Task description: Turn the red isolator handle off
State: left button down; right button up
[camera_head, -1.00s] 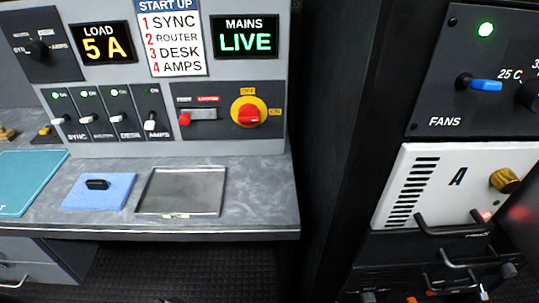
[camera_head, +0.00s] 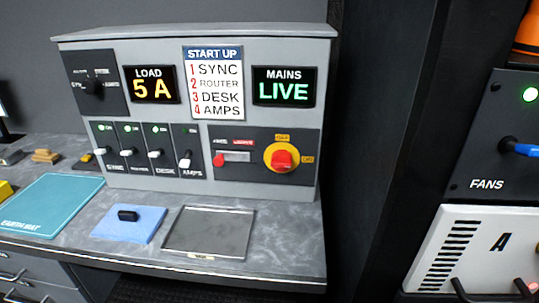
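The red isolator handle (camera_head: 284,160) sits on a round yellow plate (camera_head: 270,153) at the right of the grey panel. Small yellow labels stand above it and to its right; the handle appears to point toward the right-hand label, which is too small to read surely. A mains display (camera_head: 284,87) above it reads LIVE in green. A load display (camera_head: 155,85) reads 5 A. Left of the isolator is a smaller red lever (camera_head: 219,160) beside a pale slot. Neither of my grippers is in view.
Several breaker switches (camera_head: 156,154) with green lamps line the panel's left. On the desk lie a teal earth mat (camera_head: 50,205), a blue pad (camera_head: 128,223) with a black knob, and a grey tray (camera_head: 208,232). A dark rack (camera_head: 395,130) stands close on the right.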

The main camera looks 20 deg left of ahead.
aim_at(281, 159)
jog(key=k+l, duration=0.1)
jog(key=l, duration=0.3)
jog(key=k+l, duration=0.1)
jog(key=l, duration=0.35)
jog(key=k+l, duration=0.15)
jog(key=l, duration=0.25)
jog(key=i+j, duration=0.15)
jog(key=i, duration=0.25)
